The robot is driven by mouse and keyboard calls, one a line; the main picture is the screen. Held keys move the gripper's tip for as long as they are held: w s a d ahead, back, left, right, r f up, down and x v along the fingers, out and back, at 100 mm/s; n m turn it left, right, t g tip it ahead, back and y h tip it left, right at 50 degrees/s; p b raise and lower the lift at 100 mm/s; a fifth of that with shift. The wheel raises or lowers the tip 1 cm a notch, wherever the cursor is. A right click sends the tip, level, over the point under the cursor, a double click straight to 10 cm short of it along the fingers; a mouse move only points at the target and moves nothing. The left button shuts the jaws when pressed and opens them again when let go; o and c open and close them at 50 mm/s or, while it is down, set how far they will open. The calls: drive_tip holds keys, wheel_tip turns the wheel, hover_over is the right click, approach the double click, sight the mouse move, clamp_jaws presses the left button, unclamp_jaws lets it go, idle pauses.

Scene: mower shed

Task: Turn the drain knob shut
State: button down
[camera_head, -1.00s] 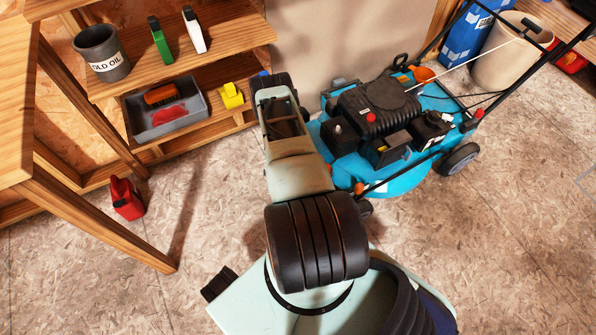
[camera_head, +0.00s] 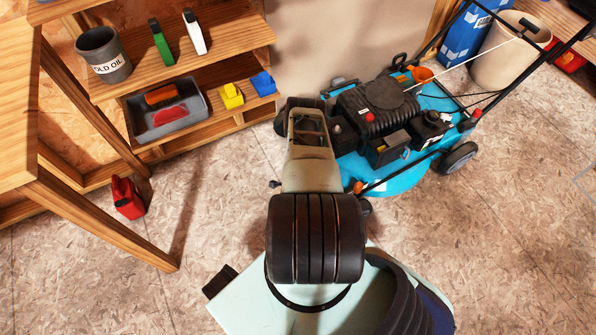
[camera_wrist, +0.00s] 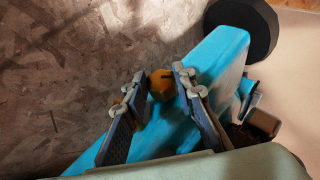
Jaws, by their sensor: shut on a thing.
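The drain knob (camera_wrist: 161,86) shows in the wrist view as a small orange-yellow knob with a dark mark, at the edge of the blue mower deck (camera_wrist: 221,55). My gripper (camera_wrist: 160,77) has one finger on each side of it and is shut on it. The fingers partly cover the knob's sides. In the head view the blue mower (camera_head: 405,178) stands on the floor right of my arm. My arm hides the gripper and the knob there.
A wooden shelf at the left holds an old oil can (camera_head: 104,56), a grey tray (camera_head: 140,128), and yellow (camera_head: 231,96) and blue (camera_head: 263,83) items. A red can (camera_head: 127,198) stands on the floor. A beige bucket (camera_head: 508,52) is behind the mower.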

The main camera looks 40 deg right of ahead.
drive_tip(key=shift+s, duration=0.1)
idle(0.3)
drive_tip(key=c, duration=1.6)
unclamp_jaws()
